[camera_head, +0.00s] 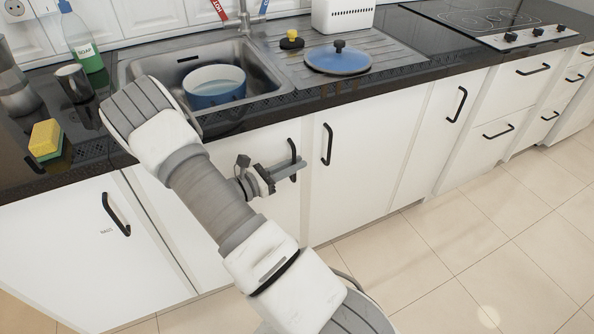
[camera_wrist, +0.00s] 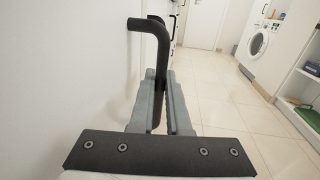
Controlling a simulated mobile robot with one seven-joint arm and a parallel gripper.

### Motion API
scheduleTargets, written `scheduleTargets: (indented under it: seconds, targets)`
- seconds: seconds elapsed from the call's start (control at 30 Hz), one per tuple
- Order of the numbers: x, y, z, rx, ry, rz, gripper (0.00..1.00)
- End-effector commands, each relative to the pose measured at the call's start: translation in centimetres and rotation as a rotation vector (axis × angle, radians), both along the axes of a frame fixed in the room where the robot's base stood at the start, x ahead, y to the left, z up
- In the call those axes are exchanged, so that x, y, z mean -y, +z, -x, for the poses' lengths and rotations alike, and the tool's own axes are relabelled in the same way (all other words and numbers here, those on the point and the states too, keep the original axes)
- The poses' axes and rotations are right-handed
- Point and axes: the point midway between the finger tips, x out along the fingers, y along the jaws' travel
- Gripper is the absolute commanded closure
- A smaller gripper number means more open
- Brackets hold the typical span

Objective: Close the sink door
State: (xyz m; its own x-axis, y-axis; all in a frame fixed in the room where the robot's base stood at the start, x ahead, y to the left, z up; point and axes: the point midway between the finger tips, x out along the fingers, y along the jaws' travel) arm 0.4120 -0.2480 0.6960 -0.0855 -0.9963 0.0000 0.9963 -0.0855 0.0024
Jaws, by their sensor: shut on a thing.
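The white sink door (camera_head: 282,212) is the cabinet front below the sink, partly hidden by my arm in the head view. It looks about in line with the neighbouring fronts; a small opening cannot be ruled out. Its black bar handle (camera_head: 293,148) is upright near the right edge. My gripper (camera_head: 297,170) is shut on this handle. In the wrist view the handle (camera_wrist: 150,24) runs down between the grey fingers of my gripper (camera_wrist: 162,90), and the white door surface (camera_wrist: 60,70) is close on the left.
The sink (camera_head: 266,80) holds a blue and white bowl (camera_head: 214,88). A soap bottle (camera_head: 82,40) and a sponge (camera_head: 46,140) stand on the dark counter (camera_head: 425,68). Neighbouring cabinet fronts carry handles (camera_head: 326,145). The tiled floor (camera_head: 480,235) is clear at right.

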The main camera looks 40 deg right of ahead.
Motion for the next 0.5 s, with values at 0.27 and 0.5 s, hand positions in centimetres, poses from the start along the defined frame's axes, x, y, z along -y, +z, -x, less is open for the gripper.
scheduleTargets:
  seconds: [0.27,0.5]
  targets:
    - [0.7,-0.1,-2.4,-0.001,0.069,-0.003,1.00]
    - [0.7,0.0,-2.6,0.003,0.069,-0.003,0.74]
